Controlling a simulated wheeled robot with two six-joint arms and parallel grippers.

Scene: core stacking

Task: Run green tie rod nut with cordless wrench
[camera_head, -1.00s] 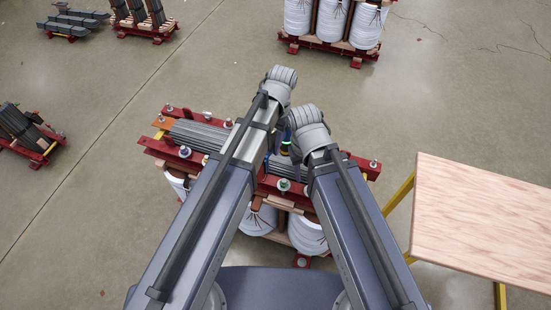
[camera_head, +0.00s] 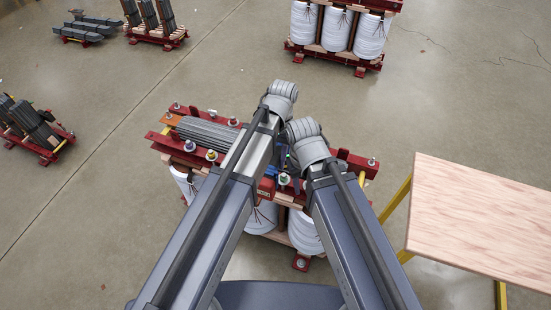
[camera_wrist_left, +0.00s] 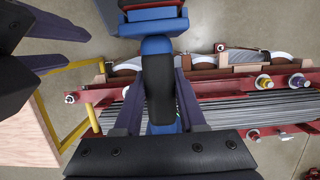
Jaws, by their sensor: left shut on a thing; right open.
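The cordless wrench (camera_wrist_left: 155,26) is blue and black; in the left wrist view it stretches from the top edge down between my left fingers. My left gripper (camera_wrist_left: 158,92) is shut around its black handle. In the head view, bits of blue wrench (camera_head: 283,160) show between my two arms, over the core's front clamp. The green nut (camera_head: 284,178) sits on the red front clamp just below that blue. I cannot tell whether the wrench touches it, and I cannot make the nut out in the wrist view. My right gripper (camera_wrist_left: 76,50) is open and empty, left of the wrench.
The core (camera_head: 205,132) has red clamps, grey laminations and white coils. A yellow nut (camera_head: 212,155) and a purple nut (camera_head: 189,146) are on the same clamp. A wooden table (camera_head: 485,215) stands at right. Other cores stand farther back, with open floor between.

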